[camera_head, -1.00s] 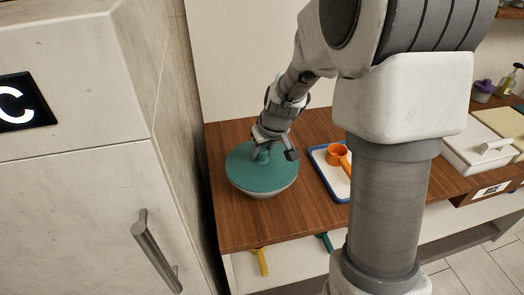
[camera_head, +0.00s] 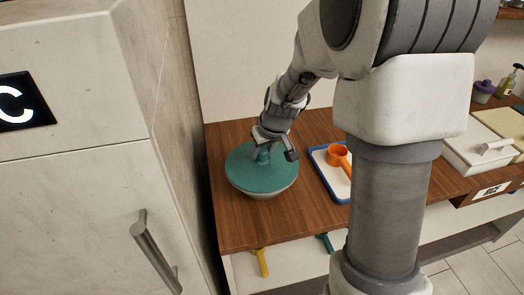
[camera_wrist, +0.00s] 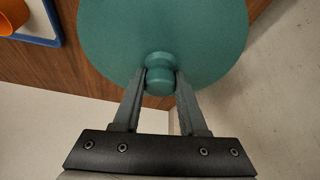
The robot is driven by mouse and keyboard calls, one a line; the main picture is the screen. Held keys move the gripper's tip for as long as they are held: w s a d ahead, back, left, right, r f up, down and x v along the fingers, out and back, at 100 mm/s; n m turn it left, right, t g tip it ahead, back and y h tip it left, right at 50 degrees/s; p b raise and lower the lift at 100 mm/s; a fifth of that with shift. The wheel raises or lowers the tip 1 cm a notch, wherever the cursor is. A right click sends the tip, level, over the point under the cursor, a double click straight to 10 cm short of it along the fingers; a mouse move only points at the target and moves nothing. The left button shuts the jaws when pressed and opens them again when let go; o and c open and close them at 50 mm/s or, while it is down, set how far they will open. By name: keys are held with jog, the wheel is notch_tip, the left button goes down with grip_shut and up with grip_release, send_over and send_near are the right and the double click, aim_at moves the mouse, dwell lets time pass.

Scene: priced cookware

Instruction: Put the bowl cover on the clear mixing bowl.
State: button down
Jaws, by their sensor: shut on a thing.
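The bowl cover (camera_head: 260,175) is a teal disc with a round knob. It sits over the mixing bowl (camera_head: 262,194), whose pale side shows only as a narrow band under the cover's near edge. The rest of the bowl is hidden. My gripper (camera_head: 264,148) is shut on the cover's knob from above. In the wrist view the two fingers of my gripper (camera_wrist: 160,80) are on either side of the knob, and the cover (camera_wrist: 200,35) fills the upper middle. The cover looks about level. I cannot tell whether it rests fully on the rim.
A blue-rimmed white tray (camera_head: 319,169) with an orange measuring cup (camera_head: 338,156) stands right of the bowl on the wooden counter (camera_head: 240,235). A white lidded box (camera_head: 482,150) is farther right. A tall pale cabinet (camera_head: 80,180) borders the left. Yellow and teal handles hang at the front.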

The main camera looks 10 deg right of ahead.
jog(key=shift+f+b, duration=0.35)
jog(key=shift+b, duration=0.05)
grip_release()
dwell(0.4)
jog(key=shift+r, duration=0.15)
jog(key=p+v, duration=0.3)
jog(key=v, duration=1.4)
jog(key=shift+s, duration=0.2)
jog(key=shift+d+r, duration=0.1)
